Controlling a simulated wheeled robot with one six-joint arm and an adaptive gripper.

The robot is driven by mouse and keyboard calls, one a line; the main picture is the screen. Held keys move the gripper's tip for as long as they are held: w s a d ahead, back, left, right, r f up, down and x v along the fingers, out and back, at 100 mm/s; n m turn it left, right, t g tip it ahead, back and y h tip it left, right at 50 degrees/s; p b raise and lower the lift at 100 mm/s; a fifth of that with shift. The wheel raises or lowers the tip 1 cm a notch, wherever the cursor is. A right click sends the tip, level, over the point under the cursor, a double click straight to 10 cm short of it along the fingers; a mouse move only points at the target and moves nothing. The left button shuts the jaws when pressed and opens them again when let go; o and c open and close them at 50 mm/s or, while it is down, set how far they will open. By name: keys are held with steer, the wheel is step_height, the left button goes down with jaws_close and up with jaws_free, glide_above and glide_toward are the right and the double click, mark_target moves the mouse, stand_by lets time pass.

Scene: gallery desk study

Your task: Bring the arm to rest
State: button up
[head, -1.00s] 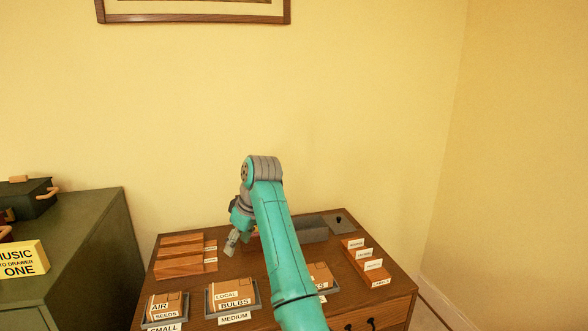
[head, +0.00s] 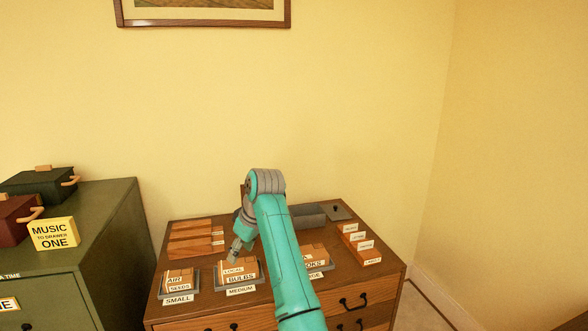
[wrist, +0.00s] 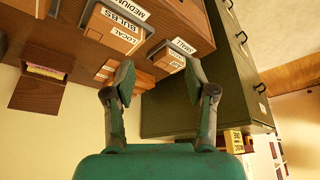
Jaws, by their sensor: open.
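My gripper (head: 234,254) is open and empty at the end of my teal arm, in front of and above the wooden desk (head: 342,290). In the wrist view my gripper (wrist: 158,85) shows its two fingers spread apart with nothing between them. Behind the fingers are the parcel marked LOCAL BULBS (wrist: 114,30) and the SMALL tray (wrist: 171,52). In the head view the arm is bent, with its elbow high over the desk. It hides part of the desk top and of the LARGE tray.
The AIR SEEDS parcel (head: 179,280), LOCAL BULBS parcel (head: 241,271) and a BOOKS parcel (head: 315,257) sit in labelled trays along the desk front. A green cabinet (head: 110,220) stands left.

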steer(key=s+d+f+m+t, duration=0.1)
steer(key=s+d+f, duration=0.15)
steer(key=f, duration=0.65)
steer(key=s+d+f+m+t, duration=0.15)
steer(key=d+f, duration=0.25)
steer(key=f, duration=0.5)
steer(key=s+d+f+m+t, duration=0.1)
steer(key=s+d+f, duration=0.15)
steer(key=f, duration=0.65)
steer(key=s+d+f+m+t+h, duration=0.1)
steer(key=s+d+f+m, duration=0.1)
steer(key=s+d+f, duration=0.6)
steer(key=s+d+f+m+t, duration=0.15)
steer(key=s+d+f, duration=0.3)
steer(key=s, duration=0.55)
steer(key=s+d+r+m+t+h, duration=0.15)
steer(key=s+d, duration=0.25)
steer(key=s, duration=0.7)
steer(key=s+d+r+m+t, duration=0.15)
steer(key=s+d, duration=0.25)
steer(key=s, duration=0.7)
steer(key=s+d+r+m+t+h, duration=0.1)
steer(key=s+d+r+t, duration=0.1)
steer(key=s+r, duration=1.5)
step_height(320, 180, up, 3)
steer(key=shift+s+d+f+m+t, duration=0.2)
steer(key=shift+s+d+m+t, duration=0.15)
steer(key=shift+t, duration=0.35)
